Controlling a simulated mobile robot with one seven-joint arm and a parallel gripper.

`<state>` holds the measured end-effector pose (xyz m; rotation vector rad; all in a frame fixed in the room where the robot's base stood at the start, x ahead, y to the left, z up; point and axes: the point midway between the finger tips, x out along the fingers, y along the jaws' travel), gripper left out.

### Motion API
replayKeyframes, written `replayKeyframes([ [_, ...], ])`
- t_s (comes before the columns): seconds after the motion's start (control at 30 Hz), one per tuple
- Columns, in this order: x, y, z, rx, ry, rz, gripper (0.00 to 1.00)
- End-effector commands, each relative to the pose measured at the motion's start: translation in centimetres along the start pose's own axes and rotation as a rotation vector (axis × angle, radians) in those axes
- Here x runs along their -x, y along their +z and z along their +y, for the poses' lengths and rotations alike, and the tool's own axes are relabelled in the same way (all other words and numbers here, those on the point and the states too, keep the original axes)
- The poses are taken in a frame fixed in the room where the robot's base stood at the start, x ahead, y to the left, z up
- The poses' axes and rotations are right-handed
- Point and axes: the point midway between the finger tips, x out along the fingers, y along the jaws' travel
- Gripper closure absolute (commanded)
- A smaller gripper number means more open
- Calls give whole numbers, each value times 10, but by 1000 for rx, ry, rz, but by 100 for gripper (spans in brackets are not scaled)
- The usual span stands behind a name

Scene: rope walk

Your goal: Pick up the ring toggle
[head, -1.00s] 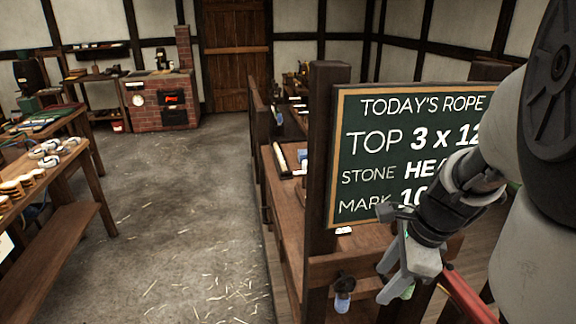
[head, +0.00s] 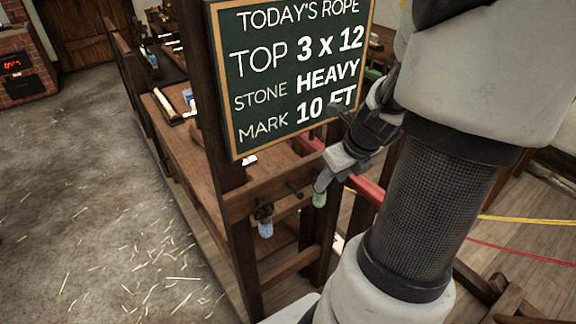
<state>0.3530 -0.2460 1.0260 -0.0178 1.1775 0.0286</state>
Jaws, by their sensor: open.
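Two small items hang from pegs on the dark wooden rail below the chalkboard: one with a blue lower part (head: 265,229) and one with a green lower part (head: 319,198). They are too small for me to tell which, if either, is the ring toggle. My gripper (head: 335,165) is open at the right end of the rail, in front of the board's lower right corner. Its lower finger overlaps the top of the green item in the picture. I cannot tell whether they touch. I see nothing held in the jaws.
The chalkboard (head: 290,75) stands on a dark post (head: 238,240) close beside my gripper. A wooden bench (head: 185,145) with a mallet-like tool runs behind it. Red and yellow ropes (head: 520,222) stretch at the right. The straw-strewn floor (head: 90,220) at left is clear.

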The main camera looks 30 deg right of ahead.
Motion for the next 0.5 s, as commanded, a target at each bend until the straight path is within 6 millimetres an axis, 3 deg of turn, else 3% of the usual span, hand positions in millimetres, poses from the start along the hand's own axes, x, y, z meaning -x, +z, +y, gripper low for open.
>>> replayKeyframes([
  [0.1, -20, -1, 1, 2, 4, 2, 55],
  [0.33, -35, 0, 0, 3, 1, 1, 55],
  [0.5, -63, 0, 2, 2, 5, 1, 55],
])
